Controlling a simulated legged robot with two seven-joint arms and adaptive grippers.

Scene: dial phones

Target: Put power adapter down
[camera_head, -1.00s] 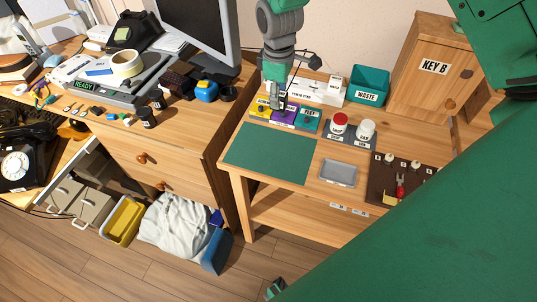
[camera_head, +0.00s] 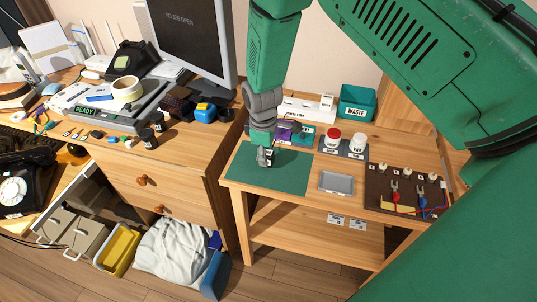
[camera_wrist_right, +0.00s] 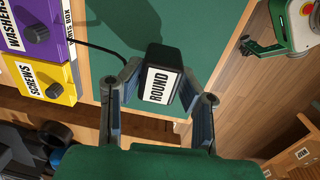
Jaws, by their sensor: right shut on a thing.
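The power adapter (camera_wrist_right: 160,84) is a black block with a white label reading ROUND and a dark cord running off to the upper left in the right wrist view. My right gripper (camera_head: 265,157) is shut on it, with one finger on each side in the wrist view. It holds the adapter over the green mat (camera_head: 290,178) on the wooden bench; I cannot tell whether the adapter touches the mat. My forearm hides part of the small bins behind.
The purple washers bin (camera_wrist_right: 28,28) and yellow screws bin (camera_wrist_right: 45,78) stand beside the mat. The waste bin (camera_head: 358,104) is behind. The mat's front is clear.

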